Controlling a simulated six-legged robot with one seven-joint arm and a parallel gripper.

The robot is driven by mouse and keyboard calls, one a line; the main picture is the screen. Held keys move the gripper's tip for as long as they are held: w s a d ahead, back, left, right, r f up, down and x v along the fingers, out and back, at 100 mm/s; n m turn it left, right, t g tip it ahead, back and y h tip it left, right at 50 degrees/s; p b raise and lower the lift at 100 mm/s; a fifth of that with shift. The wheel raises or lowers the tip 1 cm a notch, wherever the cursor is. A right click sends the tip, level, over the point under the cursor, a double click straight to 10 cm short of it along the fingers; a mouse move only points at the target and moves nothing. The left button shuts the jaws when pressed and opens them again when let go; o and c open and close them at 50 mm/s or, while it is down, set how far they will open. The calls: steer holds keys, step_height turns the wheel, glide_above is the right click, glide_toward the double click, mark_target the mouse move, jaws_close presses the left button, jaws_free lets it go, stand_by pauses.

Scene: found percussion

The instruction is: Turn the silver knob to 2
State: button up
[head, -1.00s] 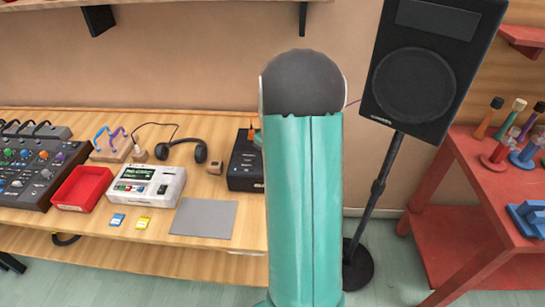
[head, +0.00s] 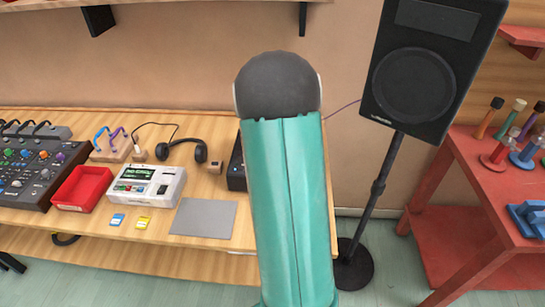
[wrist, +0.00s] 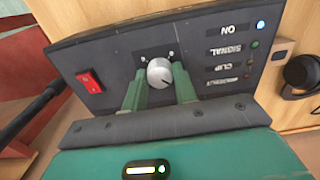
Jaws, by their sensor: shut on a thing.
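The silver knob (wrist: 160,73) sits on the front panel of a black box (wrist: 120,62) in the wrist view. A dark line on the knob's face points to the lower right of the picture. Small white marks beside the knob are too small to read. My gripper (wrist: 159,84) has its two green fingers on either side of the knob, shut on it. In the head view the black box (head: 236,168) is mostly hidden behind my teal arm, and the knob and gripper are out of sight.
The panel carries a red switch (wrist: 90,81) and several indicator lights with labels such as ON. Headphones (head: 188,148), a white device (head: 147,188), a red tray (head: 82,187) and a grey mat (head: 204,218) share the wooden table. A speaker on a stand (head: 415,80) stands right.

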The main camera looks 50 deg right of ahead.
stand_by(0.3)
steer(key=o, duration=1)
steer(key=shift+r, duration=0.15)
step_height(320, 180, up, 14)
steer(key=shift+f, duration=0.2)
stand_by(0.3)
